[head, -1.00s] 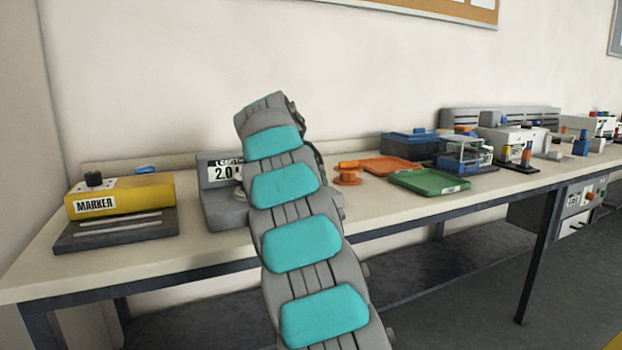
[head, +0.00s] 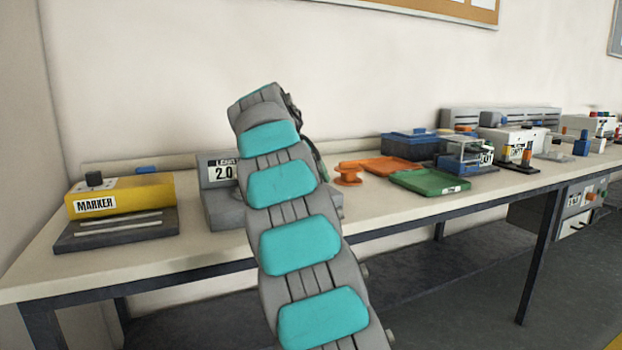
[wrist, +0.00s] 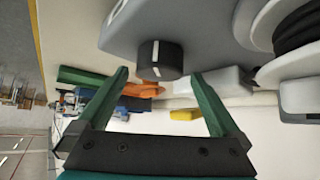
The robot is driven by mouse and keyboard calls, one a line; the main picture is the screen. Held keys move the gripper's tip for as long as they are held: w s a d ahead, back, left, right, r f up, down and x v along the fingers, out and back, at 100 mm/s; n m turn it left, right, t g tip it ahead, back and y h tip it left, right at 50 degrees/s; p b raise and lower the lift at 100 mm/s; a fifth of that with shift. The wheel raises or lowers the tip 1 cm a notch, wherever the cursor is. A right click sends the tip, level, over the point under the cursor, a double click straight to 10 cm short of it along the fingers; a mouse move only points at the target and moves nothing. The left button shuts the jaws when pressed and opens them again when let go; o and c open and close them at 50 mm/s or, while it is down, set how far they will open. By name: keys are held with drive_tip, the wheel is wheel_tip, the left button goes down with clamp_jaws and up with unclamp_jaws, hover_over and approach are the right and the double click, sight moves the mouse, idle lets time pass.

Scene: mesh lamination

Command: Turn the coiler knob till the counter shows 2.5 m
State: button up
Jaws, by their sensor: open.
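The grey coiler (head: 221,208) stands on the bench, largely hidden behind my arm in the head view. Its counter (head: 222,171) shows 2.0; the rest of the display is covered by my arm. In the wrist view the coiler body (wrist: 200,25) fills the top, with a black knob (wrist: 160,62) that has a white line on its face. A reel with dark windings (wrist: 298,28) is at the right. My gripper (wrist: 160,85) is open, its two green fingers apart on either side of the knob's lower end.
A yellow marker unit (head: 122,195) stands left of the coiler. More machines stand farther right along the bench (head: 400,215).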

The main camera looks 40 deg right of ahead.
drive_tip(key=v, duration=0.5)
drive_tip(key=shift+s+a+r, duration=0.1)
drive_tip(key=shift+a+r, duration=0.1)
drive_tip(key=shift+r, duration=0.05)
drive_tip(key=shift+a, duration=0.1)
